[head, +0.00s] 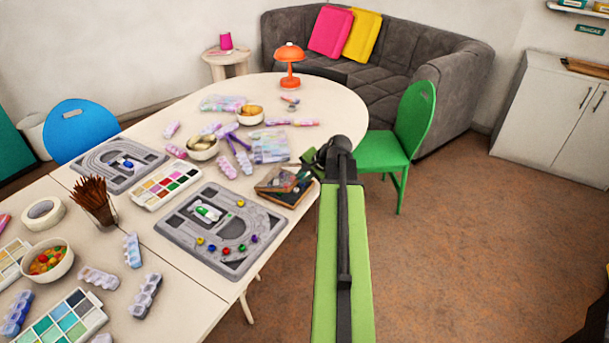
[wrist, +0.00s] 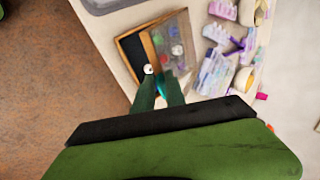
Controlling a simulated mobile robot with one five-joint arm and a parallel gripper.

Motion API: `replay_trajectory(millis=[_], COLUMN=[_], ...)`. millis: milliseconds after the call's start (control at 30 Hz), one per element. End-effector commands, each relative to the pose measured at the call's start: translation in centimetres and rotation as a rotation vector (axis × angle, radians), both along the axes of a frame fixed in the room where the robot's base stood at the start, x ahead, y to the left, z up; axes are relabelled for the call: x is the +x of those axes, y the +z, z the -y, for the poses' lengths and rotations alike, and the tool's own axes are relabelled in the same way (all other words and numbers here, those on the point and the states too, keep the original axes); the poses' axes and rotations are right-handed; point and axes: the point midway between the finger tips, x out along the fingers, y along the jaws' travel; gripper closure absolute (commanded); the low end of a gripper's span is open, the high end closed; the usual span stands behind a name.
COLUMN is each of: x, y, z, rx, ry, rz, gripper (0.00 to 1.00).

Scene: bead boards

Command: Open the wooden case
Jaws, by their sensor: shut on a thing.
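The wooden case (head: 284,182) lies near the right edge of the table, in front of my gripper (head: 318,160). In the wrist view, the case (wrist: 126,40) has a brown wooden rim, a dark bare part on the left and a clear lid (wrist: 172,42) with a wooden edge strip over the right part. Coloured beads show through the lid. My gripper's green fingers (wrist: 159,92) are closed at the case's near edge, at the lid's near end. A small white round thing (wrist: 148,69) sits just beyond the left fingertip. The exact grip is partly hidden by the fingers.
A grey bead board (head: 222,230) with coloured beads lies left of the case. Pastel packets (head: 270,146), bowls (head: 202,148) and a paint set (head: 165,184) crowd the table behind and left. A green chair (head: 395,145) stands to the right of my arm.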

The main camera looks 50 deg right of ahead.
Motion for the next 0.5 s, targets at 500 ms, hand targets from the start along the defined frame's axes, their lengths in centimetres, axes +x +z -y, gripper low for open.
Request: replay_trajectory(millis=[500], x=[1.1], y=[1.9], z=[-0.2], rx=[-0.021], ry=[0.002], rz=[-0.085], gripper=[1.0])
